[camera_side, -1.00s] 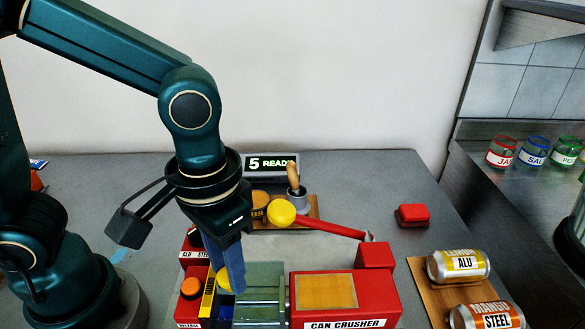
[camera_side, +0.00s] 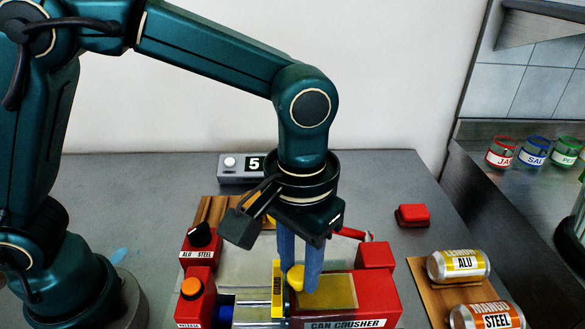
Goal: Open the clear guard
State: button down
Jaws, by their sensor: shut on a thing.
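The clear guard's yellow-and-black edge strip (camera_side: 277,290) stands at the left side of the red can crusher body (camera_side: 385,300). Its see-through panel is hard to make out. My gripper (camera_side: 303,284) points down over the crusher and is shut on the guard's yellow knob (camera_side: 296,278). The fingers partly hide the knob and the body's tan top panel (camera_side: 340,290). The crusher's chamber (camera_side: 245,312) lies uncovered left of the strip, with a blue part (camera_side: 224,308) at its left end.
An orange button (camera_side: 191,287) and a black selector knob (camera_side: 200,233) sit on red boxes at the left. A red button (camera_side: 412,213) stands behind right. Two cans lie on a board (camera_side: 438,298) at the right. The red lever (camera_side: 352,233) is mostly hidden behind my arm.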

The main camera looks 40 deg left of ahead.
jog(key=shift+w+d, duration=0.75)
jog(key=c, duration=0.5)
grip_release()
jog(key=shift+r, duration=2.55)
